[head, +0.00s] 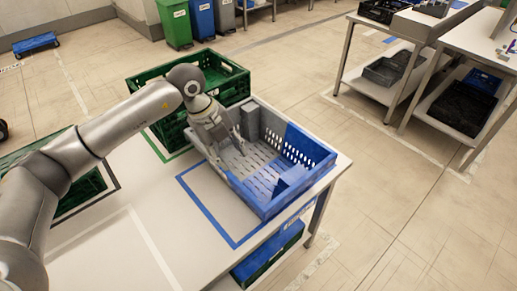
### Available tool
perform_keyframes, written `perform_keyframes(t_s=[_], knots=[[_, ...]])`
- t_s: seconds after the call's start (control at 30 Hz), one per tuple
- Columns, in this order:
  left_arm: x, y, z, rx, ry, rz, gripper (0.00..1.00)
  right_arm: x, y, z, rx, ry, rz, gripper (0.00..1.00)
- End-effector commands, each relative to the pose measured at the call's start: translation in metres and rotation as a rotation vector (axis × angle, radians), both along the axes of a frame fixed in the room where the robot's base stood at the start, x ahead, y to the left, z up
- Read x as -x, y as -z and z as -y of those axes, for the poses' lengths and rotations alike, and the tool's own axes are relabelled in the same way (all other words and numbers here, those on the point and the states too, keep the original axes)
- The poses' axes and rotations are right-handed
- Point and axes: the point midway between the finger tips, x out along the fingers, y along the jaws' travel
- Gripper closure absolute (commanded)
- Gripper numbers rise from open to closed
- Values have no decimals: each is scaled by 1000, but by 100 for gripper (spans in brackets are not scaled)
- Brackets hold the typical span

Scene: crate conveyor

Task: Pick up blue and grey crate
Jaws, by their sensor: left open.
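The blue and grey crate (318,152) stands at the right end of the white table, its left part grey and its right part blue. It is empty and sits partly over a blue outline marked on the table. My left gripper (236,141) is open and points down at the crate's grey end, over its left part. I cannot tell whether its fingers touch the crate wall. The wrist hides part of the grey rim. My right gripper is not in view.
Green crates (238,85) stand behind the blue and grey crate, close to my left wrist. Another green crate (85,195) is at the left, partly behind my arm. A blue and green crate (268,255) is below the table. The white table (150,235) is clear in front.

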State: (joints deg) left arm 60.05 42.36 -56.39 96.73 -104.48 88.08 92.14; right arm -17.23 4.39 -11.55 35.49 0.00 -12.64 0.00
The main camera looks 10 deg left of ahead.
Motion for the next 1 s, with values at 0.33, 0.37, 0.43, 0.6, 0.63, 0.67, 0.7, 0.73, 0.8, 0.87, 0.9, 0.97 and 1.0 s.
perform_keyframes(t_s=[0.33,0.37,0.43,0.6,0.63,0.67,0.7,0.73,0.8,0.87,0.9,0.97,1.0], knots=[[-9,12,-51,-177,-115,-26,58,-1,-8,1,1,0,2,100],[-10,17,-50,-177,-114,-25,58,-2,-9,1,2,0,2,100],[-11,28,-48,-176,-113,-25,58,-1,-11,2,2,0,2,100],[-13,44,-47,-174,-113,-21,58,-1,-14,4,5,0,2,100],[-14,46,-47,-174,-112,-22,58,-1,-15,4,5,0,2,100],[-14,48,-47,-174,-112,-22,58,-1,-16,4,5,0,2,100],[-14,51,-47,-174,-112,-24,58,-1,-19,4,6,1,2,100],[-15,53,-46,-174,-112,-24,58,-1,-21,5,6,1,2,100],[-16,63,-46,-174,-112,-25,58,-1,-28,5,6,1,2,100],[-17,71,-46,-173,-112,-24,58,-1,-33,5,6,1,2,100],[-18,78,-45,-173,-111,-26,58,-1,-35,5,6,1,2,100],[-19,87,-45,-172,-111,-23,58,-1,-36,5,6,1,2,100],[-20,91,-44,-172,-110,-22,58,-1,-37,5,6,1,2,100]])
